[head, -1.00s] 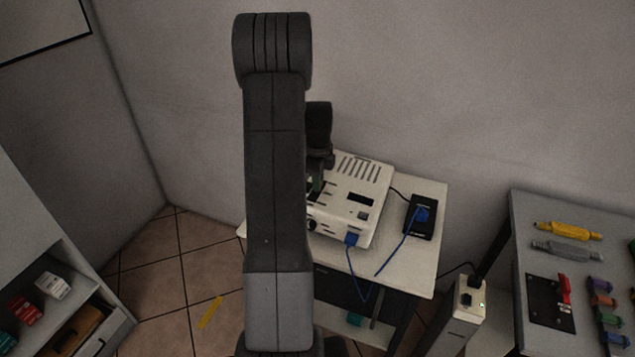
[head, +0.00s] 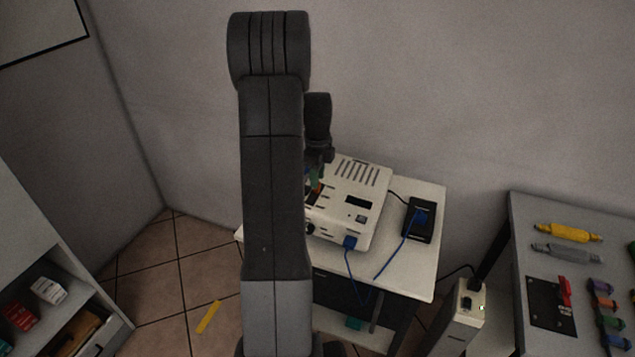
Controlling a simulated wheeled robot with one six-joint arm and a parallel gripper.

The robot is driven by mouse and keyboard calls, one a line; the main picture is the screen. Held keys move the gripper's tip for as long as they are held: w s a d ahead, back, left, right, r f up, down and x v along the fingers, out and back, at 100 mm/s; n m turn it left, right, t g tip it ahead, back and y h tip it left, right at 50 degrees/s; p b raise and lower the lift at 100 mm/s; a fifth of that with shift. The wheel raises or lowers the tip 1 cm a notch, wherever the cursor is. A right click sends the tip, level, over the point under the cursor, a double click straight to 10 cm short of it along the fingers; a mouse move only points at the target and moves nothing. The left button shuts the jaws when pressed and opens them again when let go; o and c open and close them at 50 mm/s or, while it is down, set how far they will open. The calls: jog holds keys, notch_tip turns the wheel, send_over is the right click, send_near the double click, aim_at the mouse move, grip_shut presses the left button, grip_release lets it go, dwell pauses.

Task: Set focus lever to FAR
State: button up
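A white projector-like device (head: 360,187) with slots, a small dark display and a blue plug at its front sits on the white table (head: 425,272). My arm stands in front of its left part. The end of my arm is partly visible just above the device's left side, with a green part near it. My gripper's fingertips are hidden behind my arm, so its opening cannot be seen. The focus lever cannot be made out; it may be hidden behind my arm.
A black box (head: 426,212) with a blue cable stands right of the device. A grey bench (head: 525,222) at right holds coloured connectors. A shelf (head: 95,300) with small boxes is at left.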

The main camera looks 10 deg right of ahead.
notch_tip(320, 180, up, 11)
jog(key=b, duration=0.1)
dwell(0.3)
